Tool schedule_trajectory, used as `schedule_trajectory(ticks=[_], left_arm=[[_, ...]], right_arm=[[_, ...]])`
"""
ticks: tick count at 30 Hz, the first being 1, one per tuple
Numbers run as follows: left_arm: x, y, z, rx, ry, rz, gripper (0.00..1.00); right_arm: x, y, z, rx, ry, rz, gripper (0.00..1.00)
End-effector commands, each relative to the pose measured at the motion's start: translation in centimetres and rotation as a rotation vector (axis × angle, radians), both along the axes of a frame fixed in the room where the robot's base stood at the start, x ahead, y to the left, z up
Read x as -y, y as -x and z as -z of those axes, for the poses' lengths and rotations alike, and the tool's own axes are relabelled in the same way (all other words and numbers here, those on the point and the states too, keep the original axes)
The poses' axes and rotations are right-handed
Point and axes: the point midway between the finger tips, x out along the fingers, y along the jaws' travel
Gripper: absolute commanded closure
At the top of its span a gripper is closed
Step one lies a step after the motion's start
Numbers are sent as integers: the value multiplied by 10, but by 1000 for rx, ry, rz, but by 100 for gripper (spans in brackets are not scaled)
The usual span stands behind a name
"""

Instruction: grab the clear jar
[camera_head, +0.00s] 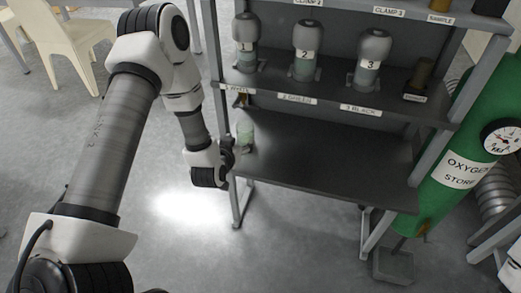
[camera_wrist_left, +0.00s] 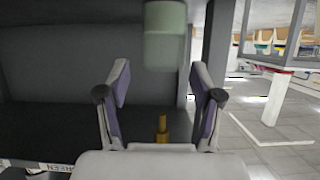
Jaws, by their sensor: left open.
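The clear jar (camera_head: 246,136), pale and greenish, stands upright near the left end of the lower dark shelf (camera_head: 330,158). My left gripper (camera_head: 230,153) is at that shelf's left edge, close beside the jar on its left. In the left wrist view the jar (camera_wrist_left: 165,38) shows at the top of the picture, beyond the two spread fingers of my left gripper (camera_wrist_left: 163,100). The gripper is open and nothing sits between its fingers. Whether a finger touches the jar cannot be told. My right gripper does not show.
A small brass part (camera_wrist_left: 162,128) shows near the fingers. A green oxygen cylinder (camera_head: 455,150) stands at right. The lower shelf's middle is clear.

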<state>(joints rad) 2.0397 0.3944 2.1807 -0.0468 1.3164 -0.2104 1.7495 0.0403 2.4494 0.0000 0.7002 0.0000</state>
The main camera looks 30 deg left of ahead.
Motion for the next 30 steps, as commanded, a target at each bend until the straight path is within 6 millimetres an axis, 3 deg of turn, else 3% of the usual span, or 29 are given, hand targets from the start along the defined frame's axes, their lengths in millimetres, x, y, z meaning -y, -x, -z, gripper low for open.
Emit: schedule_trajectory(ticks=[1, 8, 18, 26, 30], left_arm=[[-3, -2, 9, 11, 4, -7, 34], [-7, -21, 11, 24, 3, -8, 34], [-18, -71, 29, 23, 4, -7, 34], [-19, -76, 30, 20, 6, -7, 34], [-19, -76, 30, 20, 6, -8, 82]], right_arm=[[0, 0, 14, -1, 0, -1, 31], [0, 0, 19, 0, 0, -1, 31], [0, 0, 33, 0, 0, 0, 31], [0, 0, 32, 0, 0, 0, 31], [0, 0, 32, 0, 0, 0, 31]])
